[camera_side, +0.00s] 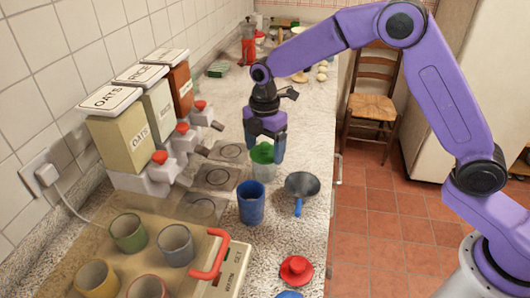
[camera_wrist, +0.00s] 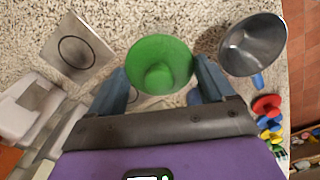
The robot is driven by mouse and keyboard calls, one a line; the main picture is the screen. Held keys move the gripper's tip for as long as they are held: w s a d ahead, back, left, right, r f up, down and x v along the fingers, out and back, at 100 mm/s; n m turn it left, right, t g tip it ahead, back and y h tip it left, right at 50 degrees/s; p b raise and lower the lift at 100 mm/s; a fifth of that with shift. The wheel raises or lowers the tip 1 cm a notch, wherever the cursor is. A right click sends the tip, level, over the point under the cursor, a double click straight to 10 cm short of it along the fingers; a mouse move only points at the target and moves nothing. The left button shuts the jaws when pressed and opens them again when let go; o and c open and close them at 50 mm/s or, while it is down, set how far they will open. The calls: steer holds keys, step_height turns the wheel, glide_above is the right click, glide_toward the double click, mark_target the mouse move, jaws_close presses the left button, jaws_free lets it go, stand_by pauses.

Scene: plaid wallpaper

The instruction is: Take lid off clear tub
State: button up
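The clear tub (camera_side: 263,171) stands on the speckled counter with a green lid (camera_side: 262,153) on top. In the wrist view the green lid (camera_wrist: 160,55) is seen from above, round with a raised knob at its middle. My gripper (camera_side: 264,150) points down over the tub, its blue fingers on either side of the lid. In the wrist view my gripper (camera_wrist: 163,88) is open, with the lid's knob between the fingers. I cannot tell whether a finger touches the lid's edge. The tub's body is hidden under the lid in the wrist view.
A blue cup (camera_side: 251,203) and a grey funnel (camera_side: 301,187) stand close in front. A red lid (camera_side: 296,270) lies nearer. Left are dispensers (camera_side: 122,140) and square plates (camera_side: 218,177); a cup tray (camera_side: 192,225) is front left. The counter's right edge is close.

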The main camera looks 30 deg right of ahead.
steer(key=shift+c, duration=1.3)
steer(key=shift+r, duration=0.1)
